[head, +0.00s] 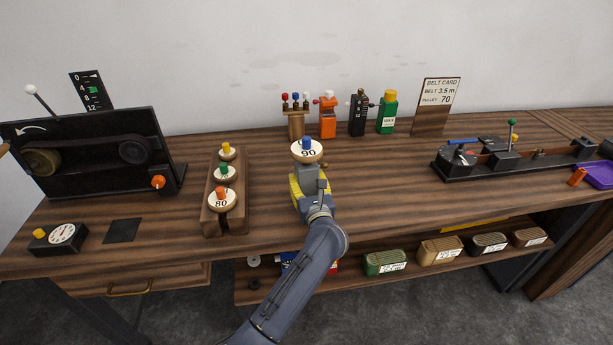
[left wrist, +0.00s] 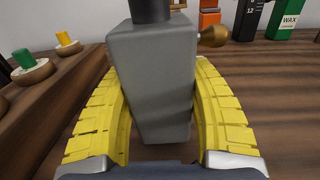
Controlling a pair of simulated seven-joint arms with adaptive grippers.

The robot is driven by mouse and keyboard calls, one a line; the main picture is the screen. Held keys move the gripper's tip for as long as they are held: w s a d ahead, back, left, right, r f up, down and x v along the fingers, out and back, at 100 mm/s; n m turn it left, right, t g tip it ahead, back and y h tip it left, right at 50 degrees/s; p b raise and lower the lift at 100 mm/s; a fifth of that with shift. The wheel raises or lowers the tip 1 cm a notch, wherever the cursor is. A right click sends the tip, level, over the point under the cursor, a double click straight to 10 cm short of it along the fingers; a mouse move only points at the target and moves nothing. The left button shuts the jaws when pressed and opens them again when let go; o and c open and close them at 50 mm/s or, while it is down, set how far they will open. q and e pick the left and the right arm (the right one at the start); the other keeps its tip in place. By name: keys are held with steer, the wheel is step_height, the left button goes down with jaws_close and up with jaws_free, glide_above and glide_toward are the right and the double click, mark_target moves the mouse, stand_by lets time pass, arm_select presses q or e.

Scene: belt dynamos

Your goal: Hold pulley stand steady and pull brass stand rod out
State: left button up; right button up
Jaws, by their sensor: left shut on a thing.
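The pulley stand (head: 300,170) is a grey upright block near the middle of the bench. A pale pulley marked 90 (head: 309,155) with a blue knob sits at its top. My left gripper (head: 311,190) has yellow fingers on both sides of the stand. In the left wrist view, the yellow fingers (left wrist: 160,118) are shut on the grey block (left wrist: 153,80). The brass stand rod (left wrist: 213,37) sticks out of the block's right side, its rounded end showing. Its inner part is hidden in the block. My right gripper is not in view.
A wooden rack (head: 238,218) with several pulleys stands just left of the stand. Behind are an orange bottle (head: 327,120), a black block (head: 357,116) and a green wax container (head: 387,116). The bench right of the stand is clear up to a black rail device (head: 480,178).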

arm_select(q)
steer(key=shift+f, duration=0.6)
stand_by(1.8)
steer(key=shift+f, duration=0.15)
steer(key=o, duration=1.6)
steer(key=shift+s, duration=0.15)
